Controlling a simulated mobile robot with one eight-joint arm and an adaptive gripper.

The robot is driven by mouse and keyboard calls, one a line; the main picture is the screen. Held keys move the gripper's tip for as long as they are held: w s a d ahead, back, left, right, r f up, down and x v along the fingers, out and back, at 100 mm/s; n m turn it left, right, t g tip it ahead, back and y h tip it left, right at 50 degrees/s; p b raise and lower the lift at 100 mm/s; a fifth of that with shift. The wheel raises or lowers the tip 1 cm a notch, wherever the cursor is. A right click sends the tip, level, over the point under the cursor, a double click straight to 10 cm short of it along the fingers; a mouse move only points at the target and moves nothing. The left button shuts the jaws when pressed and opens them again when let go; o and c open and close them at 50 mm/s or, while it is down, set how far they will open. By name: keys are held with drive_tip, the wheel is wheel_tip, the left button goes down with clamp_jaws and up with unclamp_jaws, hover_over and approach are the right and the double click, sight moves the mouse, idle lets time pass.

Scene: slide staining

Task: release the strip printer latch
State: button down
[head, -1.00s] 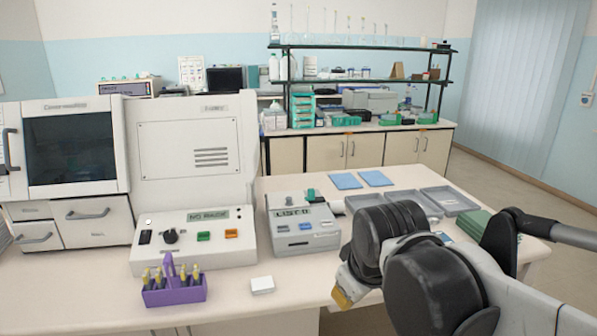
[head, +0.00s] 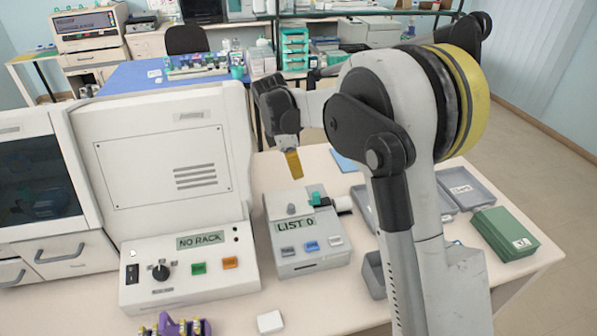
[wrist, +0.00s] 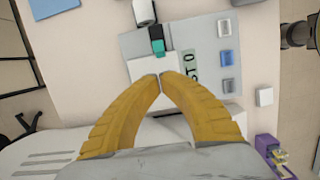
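The strip printer (head: 290,258) is a grey box on the bench with a "LIST 0" display and several buttons on its front. In the wrist view the teal piece (wrist: 157,46) lies just beyond my fingertips, beside the display on the printer (wrist: 205,28). My gripper (head: 294,165) hangs above the printer's back side, pointing down. Its yellow fingers meet at the tips (wrist: 162,77) with nothing seen between them.
A white machine reading "NO RACK" (head: 190,273) stands left of the printer. A white roll (head: 343,203) is at the printer's right side. Grey trays (head: 468,190) and a green box (head: 504,235) lie to the right. A small white block (head: 270,322) and purple rack (head: 170,328) are in front.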

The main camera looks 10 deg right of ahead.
sight(310, 200)
drive_tip(key=shift+w, duration=0.25)
drive_tip(key=shift+s, duration=0.1)
drive_tip(key=b+x, duration=0.1)
drive_tip(key=x, duration=0.9)
drive_tip(key=shift+d+b, duration=0.5)
drive_tip(key=shift+d, duration=0.55)
drive_tip(key=shift+a+r, duration=0.1)
